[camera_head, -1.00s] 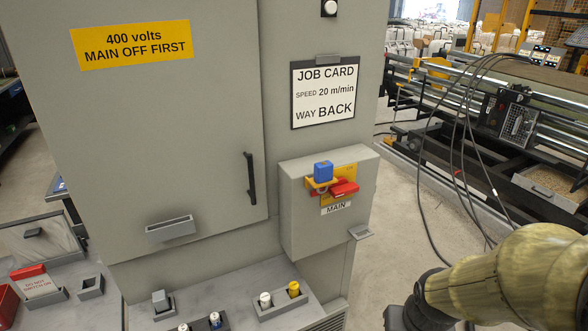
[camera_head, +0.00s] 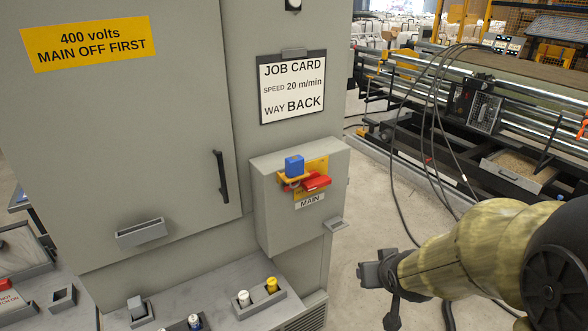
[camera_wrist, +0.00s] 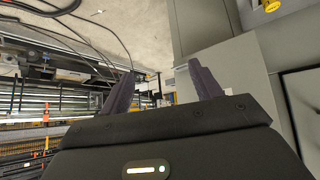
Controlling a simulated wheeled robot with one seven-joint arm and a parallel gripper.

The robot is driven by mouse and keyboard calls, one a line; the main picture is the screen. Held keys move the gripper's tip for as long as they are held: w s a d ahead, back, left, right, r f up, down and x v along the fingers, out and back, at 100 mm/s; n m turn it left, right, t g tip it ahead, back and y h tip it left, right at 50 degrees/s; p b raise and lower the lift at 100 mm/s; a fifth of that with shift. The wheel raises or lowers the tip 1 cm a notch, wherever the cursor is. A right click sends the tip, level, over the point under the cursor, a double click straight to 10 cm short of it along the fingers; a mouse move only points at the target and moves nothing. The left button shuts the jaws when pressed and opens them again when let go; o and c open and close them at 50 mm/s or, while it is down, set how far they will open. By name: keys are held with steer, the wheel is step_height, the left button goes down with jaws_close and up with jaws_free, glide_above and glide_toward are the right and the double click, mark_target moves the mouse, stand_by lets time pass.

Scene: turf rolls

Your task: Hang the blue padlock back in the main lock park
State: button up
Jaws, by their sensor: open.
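The blue padlock (camera_head: 294,165) sits on the yellow plate of the main switch, just above and beside the red handle (camera_head: 316,182). The switch is on a grey box (camera_head: 268,210) with a MAIN label (camera_head: 310,200) below it. A small grey bracket (camera_head: 335,225) juts from the lower right of the box; it looks empty, and I cannot tell if it is the lock park. My gripper (camera_head: 370,275) is right of and below the box, apart from it. In the wrist view its two dark fingers (camera_wrist: 164,90) are spread with nothing between them.
The cabinet has a black door handle (camera_head: 221,176), a grey pocket (camera_head: 140,233) and a job card (camera_head: 292,88). A ledge below carries white and yellow knobs (camera_head: 272,285). Black cables (camera_head: 432,130) hang at the right before a roller machine (camera_head: 490,110).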

steer(key=w+a+r+n+t+y, duration=0.2)
steer(key=a+r+n+t+y, duration=0.1)
steer(key=r, duration=0.4)
steer(key=w+a+r+n+t+y, duration=0.2)
steer(key=a+r+t+y, duration=0.2)
steer(key=a+r+y, duration=0.2)
step_height(320, 180, up, 2)
steer(key=shift+r+n+y, duration=0.2)
steer(key=shift+n+y, duration=0.2)
steer(key=shift+y, duration=0.1)
steer(key=shift+w+a+r, duration=0.1)
steer(key=shift+w+a, duration=0.05)
steer(key=p, duration=0.8)
glide_toward(298, 165)
steer(key=x, duration=0.5)
steer(key=shift+a+r, duration=0.1)
steer(key=shift+r, duration=0.1)
steer(key=shift+w+a+f, duration=0.15)
steer(key=shift+w+a, duration=0.15)
steer(key=shift+w, duration=0.2)
